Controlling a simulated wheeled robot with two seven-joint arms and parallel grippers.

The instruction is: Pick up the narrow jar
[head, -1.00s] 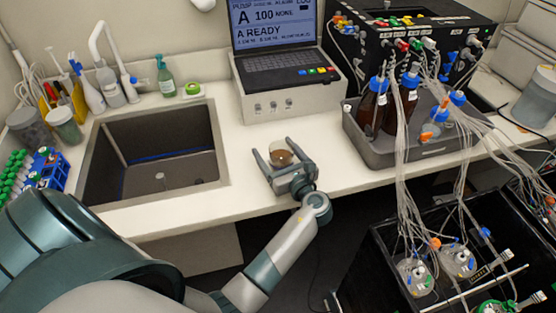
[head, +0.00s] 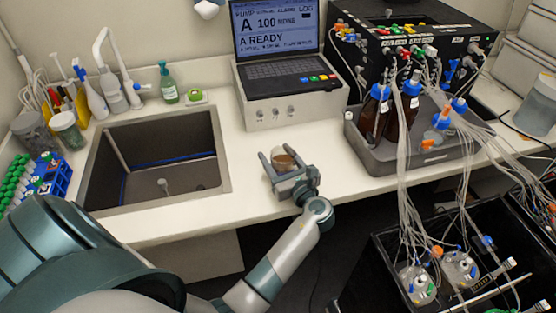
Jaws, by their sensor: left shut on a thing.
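The narrow jar (head: 284,161) is a small clear jar with brown contents. It stands upright on the white counter, between the sink and the bottle tray. My left gripper (head: 283,158) reaches over the counter's front edge with its two fingers on either side of the jar, shut on it. The jar's lower near side is hidden by the gripper. I cannot tell whether its base touches the counter. My right gripper is not in view.
A sink (head: 155,160) lies left of the jar. A pump box with a screen (head: 281,42) stands behind it. A grey tray (head: 415,157) with brown bottles and tubing is to the right. A black shaker box (head: 395,245) is at the lower right. Counter around the jar is clear.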

